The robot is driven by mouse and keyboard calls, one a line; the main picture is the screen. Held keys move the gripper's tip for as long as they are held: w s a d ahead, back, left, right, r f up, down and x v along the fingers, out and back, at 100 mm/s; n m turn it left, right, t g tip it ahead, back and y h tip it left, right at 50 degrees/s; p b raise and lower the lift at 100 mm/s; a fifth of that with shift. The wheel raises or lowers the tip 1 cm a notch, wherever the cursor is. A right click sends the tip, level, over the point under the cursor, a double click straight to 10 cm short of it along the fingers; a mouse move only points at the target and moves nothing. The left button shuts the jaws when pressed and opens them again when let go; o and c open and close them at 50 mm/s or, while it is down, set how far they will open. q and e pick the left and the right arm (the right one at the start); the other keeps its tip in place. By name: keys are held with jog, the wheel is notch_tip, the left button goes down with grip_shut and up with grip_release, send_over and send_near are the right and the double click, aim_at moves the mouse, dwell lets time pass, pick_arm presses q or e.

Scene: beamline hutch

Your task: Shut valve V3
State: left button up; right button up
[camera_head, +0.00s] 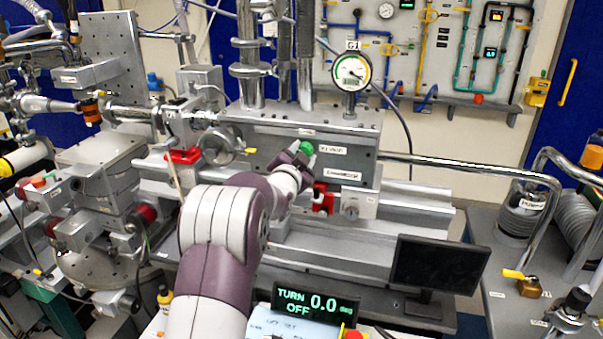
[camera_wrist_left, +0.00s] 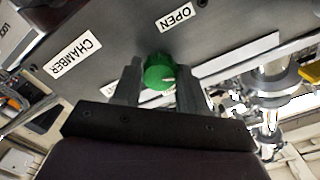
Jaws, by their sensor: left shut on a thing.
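A green knob (camera_head: 306,148) sits on the front of the grey metal chamber (camera_head: 255,130). My left gripper (camera_head: 300,155) reaches up to it from below. In the left wrist view the green knob (camera_wrist_left: 159,72) is between the two fingers of my left gripper (camera_wrist_left: 158,85), which is shut on it. A white mark shows on the knob's face. The panel beside it carries an OPEN label (camera_wrist_left: 176,17) and a CHAMBER label (camera_wrist_left: 73,57). I cannot read a V3 label. My right gripper is not in view.
A display (camera_head: 315,304) reads TURN 0.0 OFF. A dark monitor (camera_head: 440,263) stands at the lower right. A round gauge labelled G1 (camera_head: 351,71) rises above the chamber.

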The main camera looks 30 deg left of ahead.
pick_arm(q)
jog(key=shift+f+m+b, duration=0.15)
jog(key=shift+m+b, duration=5.95)
jog(key=shift+b, duration=0.5)
jog(key=o, duration=0.9)
jog(key=shift+o, duration=0.7)
jog(key=shift+s+r, duration=0.1)
jog(key=shift+r, duration=0.1)
